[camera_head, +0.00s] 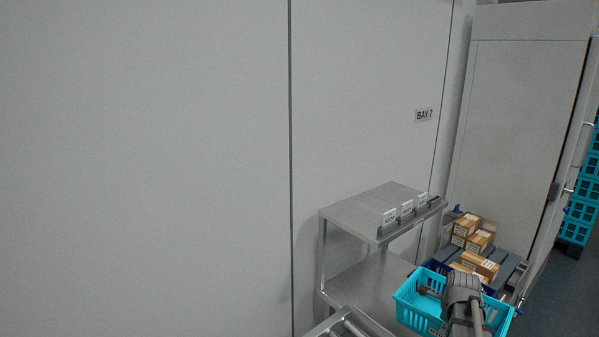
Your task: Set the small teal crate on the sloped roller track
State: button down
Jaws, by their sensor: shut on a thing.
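The small teal crate (408,312) is at the bottom right, in front of the steel shelf stand. My gripper (430,292) is over it and shut on it; my wrist hides the crate's middle and part of its far side. The exact grip on the wall cannot be made out. The sloped roller track (350,325) shows only as a metal frame end with rollers at the bottom edge, left of the crate. Most of the track is out of view.
A steel shelf stand (372,208) with small label cards (406,208) stands behind the crate. Brown cartons (479,241) lie on a grey slatted surface beyond it. Stacked teal crates (582,190) stand at the far right. A pale wall (150,160) fills the left.

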jog(key=shift+r+p, duration=0.95)
jog(key=shift+r, duration=0.15)
notch_tip(320, 180, down, 7)
jog(key=b, duration=0.7)
jog(key=shift+f, duration=0.15)
notch_tip(320, 180, up, 15)
jog(key=p, duration=1.4)
jog(key=shift+f, duration=0.2)
jog(key=shift+s, duration=0.1)
